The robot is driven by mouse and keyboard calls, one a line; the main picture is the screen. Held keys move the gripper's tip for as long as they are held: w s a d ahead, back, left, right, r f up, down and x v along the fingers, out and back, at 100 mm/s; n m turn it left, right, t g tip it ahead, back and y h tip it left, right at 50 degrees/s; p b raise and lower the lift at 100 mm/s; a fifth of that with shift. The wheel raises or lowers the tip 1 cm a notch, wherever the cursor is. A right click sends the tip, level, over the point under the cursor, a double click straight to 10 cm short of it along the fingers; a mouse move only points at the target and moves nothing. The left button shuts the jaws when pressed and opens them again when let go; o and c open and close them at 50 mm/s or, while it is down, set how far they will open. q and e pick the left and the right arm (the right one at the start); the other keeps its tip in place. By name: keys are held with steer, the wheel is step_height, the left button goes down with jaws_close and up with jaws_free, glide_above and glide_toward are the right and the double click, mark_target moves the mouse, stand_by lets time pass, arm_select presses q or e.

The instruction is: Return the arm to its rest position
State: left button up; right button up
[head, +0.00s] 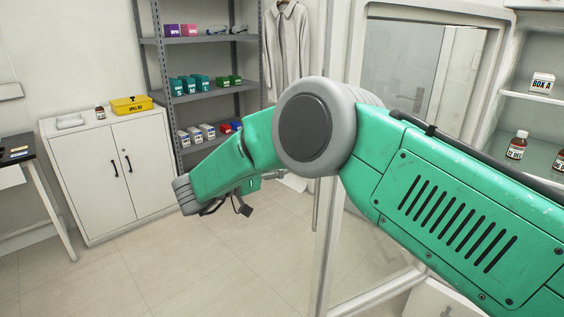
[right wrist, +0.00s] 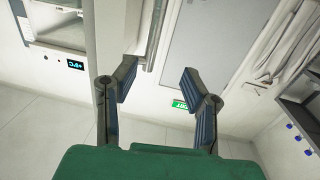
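My right arm (head: 450,190) is green and reaches in from the right of the head view, bent at a large grey joint. Its forearm points away to the lower left, and the hand is mostly hidden behind it; a small dark part shows below. In the right wrist view my right gripper (right wrist: 158,80) has its two fingers wide apart with nothing between them. Room surfaces show beyond the fingers, and nothing touches them. My left arm and gripper are in neither view.
A glass-doored cabinet stands at the right, its open door frame (head: 328,240) close behind my arm; brown bottles (head: 517,145) and BOX A (head: 542,83) are on its shelves. A grey shelf rack (head: 200,40) and a white cupboard (head: 95,175) stand behind. The floor (head: 190,265) is clear.

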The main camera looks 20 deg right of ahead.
step_height(320, 180, down, 12)
steer(key=d+n+t+y+b, duration=0.1)
steer(key=d+n+t+y, duration=0.1)
steer(key=n+t+y, duration=0.35)
steer(key=s+d+f+n+y+b, duration=0.1)
steer(key=s+f+n+y, duration=0.25)
steer(key=f, duration=0.45)
steer(key=s+f+n+y, duration=0.3)
steer(key=s+f+n, duration=0.15)
steer(key=f, duration=0.35)
steer(key=s+d+f+n+g+y, duration=0.15)
steer(key=s+f, duration=0.25)
steer(key=s, duration=0.5)
steer(key=s+d+f+g+y, duration=0.1)
steer(key=s+f+g+y, duration=0.15)
steer(key=s+f, duration=0.45)
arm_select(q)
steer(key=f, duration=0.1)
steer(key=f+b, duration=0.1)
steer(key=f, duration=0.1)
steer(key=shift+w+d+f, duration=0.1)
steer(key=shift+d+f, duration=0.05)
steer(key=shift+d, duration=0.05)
arm_select(e)
steer(key=s+r+g+y, duration=0.1)
steer(key=s+g, duration=0.5)
steer(key=s, duration=1.4)
steer(key=shift+d+r, duration=0.2)
steer(key=shift+r, duration=0.3)
